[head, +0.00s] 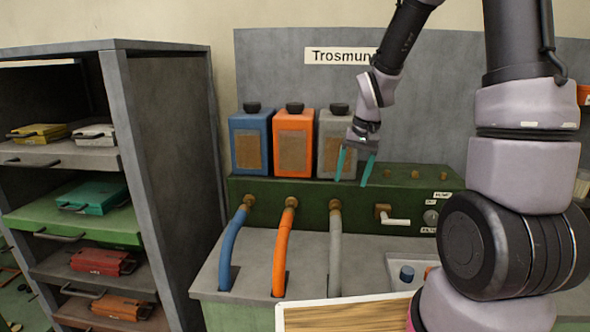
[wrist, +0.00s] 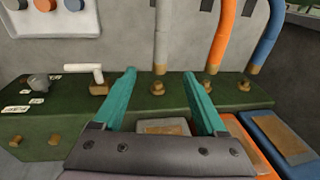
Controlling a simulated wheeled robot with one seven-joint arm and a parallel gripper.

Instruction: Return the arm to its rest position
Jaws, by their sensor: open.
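In the wrist view my gripper (wrist: 160,85) shows both teal fingers spread over the green block (wrist: 60,115), with empty space between the tips. The grey canister's top (wrist: 165,127) shows between the fingers in that view. The large links of my arm fill the right of the head view.
Blue (head: 251,142) and orange (head: 294,143) canisters stand left of the grey one. Blue, orange and grey hoses (head: 335,250) run down from the block. A white-handled tap (head: 394,219) sticks out. A shelf rack (head: 165,130) stands left; a wooden board (head: 345,317) lies in front.

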